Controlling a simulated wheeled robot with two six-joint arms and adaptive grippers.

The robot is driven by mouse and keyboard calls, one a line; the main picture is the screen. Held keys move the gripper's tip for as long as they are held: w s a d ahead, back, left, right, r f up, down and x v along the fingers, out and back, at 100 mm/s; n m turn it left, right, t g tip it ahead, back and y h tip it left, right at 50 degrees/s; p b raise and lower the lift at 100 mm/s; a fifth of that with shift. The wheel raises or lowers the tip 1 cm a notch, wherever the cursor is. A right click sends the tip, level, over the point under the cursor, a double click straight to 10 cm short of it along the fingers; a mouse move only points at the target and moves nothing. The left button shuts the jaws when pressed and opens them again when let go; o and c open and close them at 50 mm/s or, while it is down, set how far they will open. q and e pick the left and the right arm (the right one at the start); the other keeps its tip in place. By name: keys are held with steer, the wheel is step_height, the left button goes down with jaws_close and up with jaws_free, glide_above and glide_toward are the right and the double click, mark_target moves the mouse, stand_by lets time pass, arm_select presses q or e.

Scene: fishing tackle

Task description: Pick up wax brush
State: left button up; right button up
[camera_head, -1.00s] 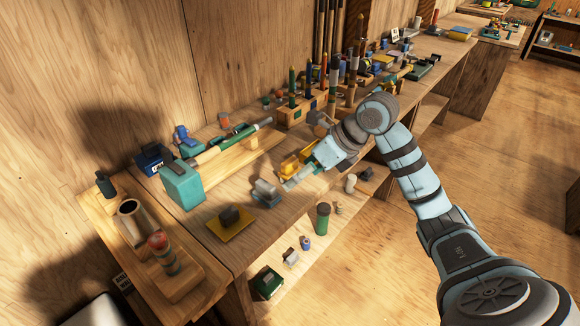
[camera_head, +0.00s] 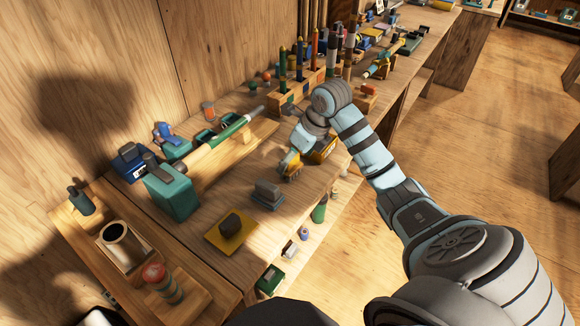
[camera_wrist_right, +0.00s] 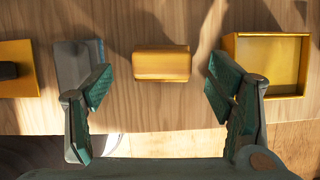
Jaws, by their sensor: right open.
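A yellow-orange block (camera_wrist_right: 161,63), probably the wax brush, lies on the wooden bench in the right wrist view. It is between and ahead of the fingertips of my right gripper (camera_wrist_right: 160,78), apart from both. In the head view the same yellow block (camera_head: 290,164) is partly covered by the right gripper (camera_head: 294,157), which hangs low over the bench. The right gripper is open and holds nothing. I cannot make out any bristles for certain. My left gripper is out of view.
A grey block (camera_head: 268,194) sits left of the yellow block, close to a fingertip in the wrist view. A yellow pad with a dark knob (camera_head: 230,228) lies further left. An open yellow tray (camera_wrist_right: 268,92) is on the right. A teal stand (camera_head: 171,194) is further back.

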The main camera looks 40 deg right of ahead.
steer(key=x, duration=0.5)
steer(key=shift+w+r, duration=0.15)
steer(key=shift+w, duration=0.25)
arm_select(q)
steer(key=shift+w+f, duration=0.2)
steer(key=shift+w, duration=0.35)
arm_select(e)
steer(key=shift+s, duration=0.1)
steer(key=shift+c, duration=0.6)
steer(key=c, duration=1.2)
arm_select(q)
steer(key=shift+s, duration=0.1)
arm_select(e)
steer(key=shift+o, duration=0.2)
steer(key=shift+r, duration=0.2)
step_height(320, 180, up, 11)
steer(key=shift+f+p, duration=0.15)
steer(key=shift+p, duration=0.45)
arm_select(q)
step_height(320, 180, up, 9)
steer(key=p, duration=0.7)
arm_select(e)
step_height(320, 180, up, 9)
